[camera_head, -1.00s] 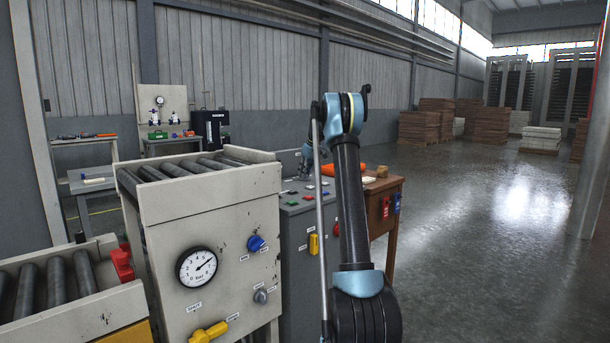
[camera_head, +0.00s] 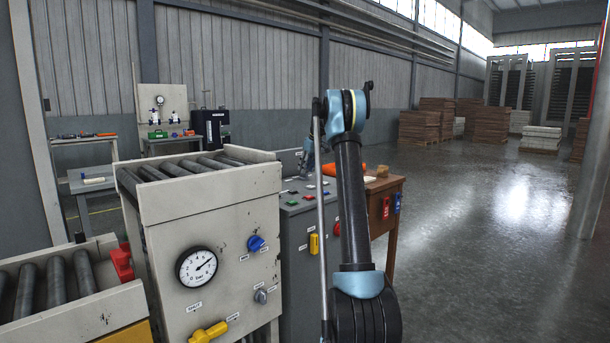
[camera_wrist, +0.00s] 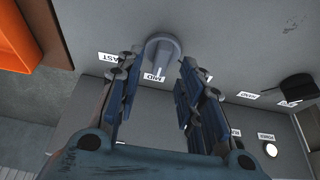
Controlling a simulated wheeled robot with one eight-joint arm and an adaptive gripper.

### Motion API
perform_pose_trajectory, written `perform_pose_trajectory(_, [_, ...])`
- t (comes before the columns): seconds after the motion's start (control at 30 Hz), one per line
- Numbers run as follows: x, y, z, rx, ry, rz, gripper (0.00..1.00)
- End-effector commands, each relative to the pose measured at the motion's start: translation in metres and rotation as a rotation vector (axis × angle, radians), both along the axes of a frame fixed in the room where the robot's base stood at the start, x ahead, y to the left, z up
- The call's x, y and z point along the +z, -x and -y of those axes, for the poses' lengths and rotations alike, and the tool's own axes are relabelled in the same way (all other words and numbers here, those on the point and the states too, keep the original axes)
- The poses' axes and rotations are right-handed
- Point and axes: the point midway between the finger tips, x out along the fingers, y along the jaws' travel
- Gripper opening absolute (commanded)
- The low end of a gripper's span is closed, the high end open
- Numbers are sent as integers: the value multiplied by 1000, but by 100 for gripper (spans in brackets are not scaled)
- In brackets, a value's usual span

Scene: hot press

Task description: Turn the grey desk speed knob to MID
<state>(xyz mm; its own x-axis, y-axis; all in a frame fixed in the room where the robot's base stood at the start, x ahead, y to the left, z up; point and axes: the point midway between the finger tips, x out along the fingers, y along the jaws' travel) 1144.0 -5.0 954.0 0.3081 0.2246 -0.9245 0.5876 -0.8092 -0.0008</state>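The grey speed knob (camera_wrist: 161,54) is at the top middle of the wrist view, on a grey desk panel. Its raised grip runs up and down in the picture, with its lower end toward the MID label (camera_wrist: 153,77). The FAST label (camera_wrist: 108,57) is to its left. My gripper (camera_wrist: 160,68) is open, with one finger on each side near the knob. I see no clear grip on the knob. In the head view, part of my gripper (camera_head: 308,158) shows above the grey desk (camera_head: 297,235); the speed knob cannot be made out there.
In the wrist view, a black knob (camera_wrist: 298,87) is at the right and an orange object (camera_wrist: 18,40) at the upper left. In the head view, a roller stand (camera_head: 210,225) with a gauge and knobs is left of the desk. Open floor (camera_head: 490,240) lies to the right.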

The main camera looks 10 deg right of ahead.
Motion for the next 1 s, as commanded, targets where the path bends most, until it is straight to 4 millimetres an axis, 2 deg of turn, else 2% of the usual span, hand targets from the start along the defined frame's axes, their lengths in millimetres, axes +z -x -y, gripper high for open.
perform_pose_trajectory(0.2, [41,13,10,0,1,-1,35])
perform_pose_trajectory(0.43, [71,22,18,0,1,-1,35])
perform_pose_trajectory(0.6, [80,25,20,0,1,-1,35])
perform_pose_trajectory(1.0, [82,28,20,-1,1,-2,35])
